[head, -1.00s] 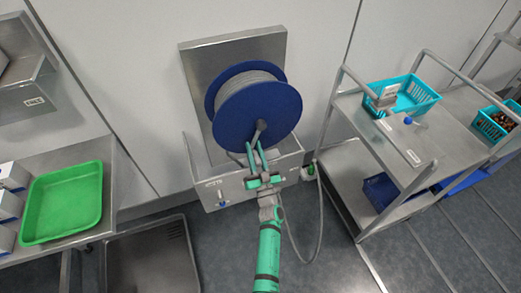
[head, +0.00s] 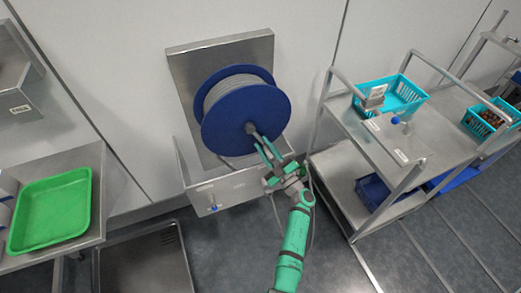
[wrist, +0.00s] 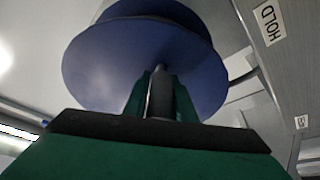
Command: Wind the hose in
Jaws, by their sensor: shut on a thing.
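The hose reel (head: 244,122) is a blue drum with grey hose (head: 234,88) wound on it, mounted on a metal back plate on the wall. A grey crank (head: 256,133) sticks out from the front flange near its middle. My gripper (head: 268,151) is shut on the crank handle; in the wrist view the dark handle (wrist: 161,95) stands between the green fingers, with the blue flange (wrist: 105,65) close behind. A length of hose hangs below, partly hidden behind my arm.
A metal trough (head: 231,186) sits under the reel. To the right stands a trolley (head: 345,165) with a turquoise basket (head: 407,99). To the left, a green tray (head: 50,211) lies on a steel table (head: 92,163). The floor in front is partly clear.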

